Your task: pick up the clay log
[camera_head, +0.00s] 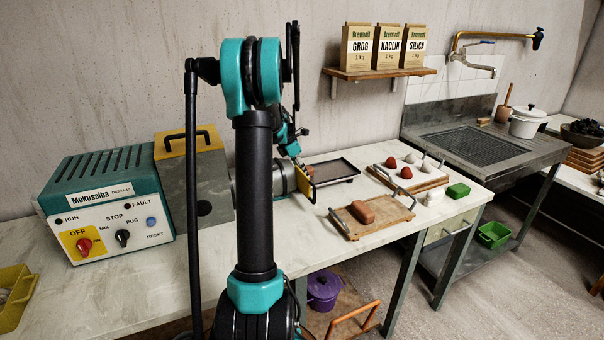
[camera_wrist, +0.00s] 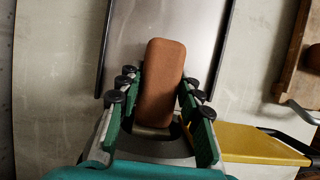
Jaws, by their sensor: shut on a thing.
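A brown, rounded clay log (camera_wrist: 162,62) lies lengthwise between the green fingers of my gripper (camera_wrist: 159,84) in the wrist view. The fingers are shut on its two sides, and its far end sticks out past them. A grey metal tray (camera_wrist: 205,22) lies beyond and beneath it; I cannot tell how much gap there is. In the head view my gripper (camera_head: 300,161) is small beside the dark tray (camera_head: 333,170), mostly hidden behind my arm. A similar brown log (camera_head: 370,211) lies on a wooden board (camera_head: 345,222) further right.
A teal and white control machine (camera_head: 115,203) stands at left, with a metal barrel (camera_head: 284,178) and yellow plate (camera_head: 305,184) close to my gripper.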

